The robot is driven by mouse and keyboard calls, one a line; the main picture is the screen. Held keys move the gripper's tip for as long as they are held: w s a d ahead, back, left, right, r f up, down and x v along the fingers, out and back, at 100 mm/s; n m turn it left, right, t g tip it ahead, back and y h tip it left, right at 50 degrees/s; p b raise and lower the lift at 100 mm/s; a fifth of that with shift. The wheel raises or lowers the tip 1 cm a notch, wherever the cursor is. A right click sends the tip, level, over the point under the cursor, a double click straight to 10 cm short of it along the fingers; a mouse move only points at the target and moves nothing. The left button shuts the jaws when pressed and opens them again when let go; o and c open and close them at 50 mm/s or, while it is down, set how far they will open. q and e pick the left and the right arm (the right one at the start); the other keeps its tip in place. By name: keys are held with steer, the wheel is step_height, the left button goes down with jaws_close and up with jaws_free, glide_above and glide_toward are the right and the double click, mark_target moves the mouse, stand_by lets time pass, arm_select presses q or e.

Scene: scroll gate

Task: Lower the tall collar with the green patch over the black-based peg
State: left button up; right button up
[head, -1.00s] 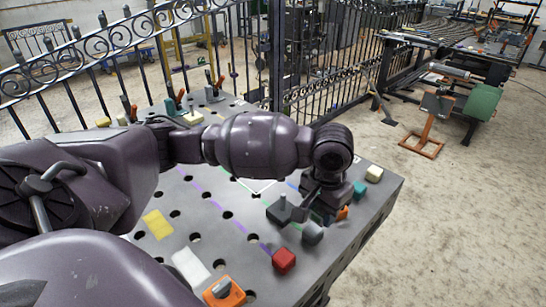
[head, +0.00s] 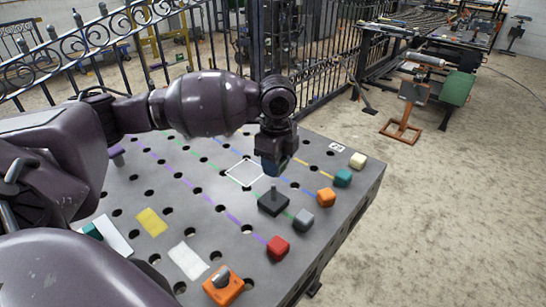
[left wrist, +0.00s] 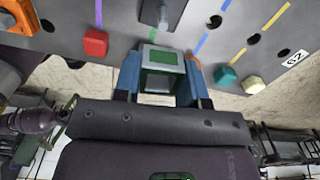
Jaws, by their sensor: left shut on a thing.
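The collar (left wrist: 163,68) is a grey square tube with green on it, seen in the left wrist view. My left gripper (left wrist: 163,62) is shut on it, one blue-tipped finger on each side. In the head view my left gripper (head: 272,165) points down, just beyond the peg as pictured, and mostly hides the collar. The peg (head: 273,190) stands upright on its black base (head: 271,204) on the table, apart from the collar. The peg also shows at the top of the left wrist view (left wrist: 163,14). My right gripper is not in view.
The grey table (head: 330,225) has many holes and coloured lines. Red (head: 278,247), grey (head: 303,221), orange (head: 326,197), teal (head: 342,178) and cream (head: 358,160) blocks line its right side. An iron fence (head: 310,60) stands behind.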

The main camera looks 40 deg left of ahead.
mark_target(273, 185)
arm_select(q)
steer(key=shift+w+a+r+m, duration=0.1)
steer(key=shift+a+r+m, duration=0.15)
steer(key=shift+a+m, duration=0.35)
steer(key=shift+d+f+b, duration=0.15)
steer(key=shift+f+b, duration=0.25)
steer(key=shift+f, duration=0.05)
steer(key=shift+f+b, duration=0.45)
steer(key=shift+f, duration=0.15)
steer(key=shift+f+b, duration=0.6)
steer(key=shift+f, duration=0.15)
steer(key=shift+f+b, duration=0.4)
steer(key=shift+f, duration=0.2)
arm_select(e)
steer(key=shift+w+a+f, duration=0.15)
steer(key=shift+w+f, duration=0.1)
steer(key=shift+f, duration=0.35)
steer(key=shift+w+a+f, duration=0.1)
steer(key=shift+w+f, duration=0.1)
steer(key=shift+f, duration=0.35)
arm_select(q)
steer(key=shift+f, duration=0.1)
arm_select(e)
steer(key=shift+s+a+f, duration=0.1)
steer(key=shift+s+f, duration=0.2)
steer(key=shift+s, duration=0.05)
arm_select(q)
steer(key=shift+f, duration=0.25)
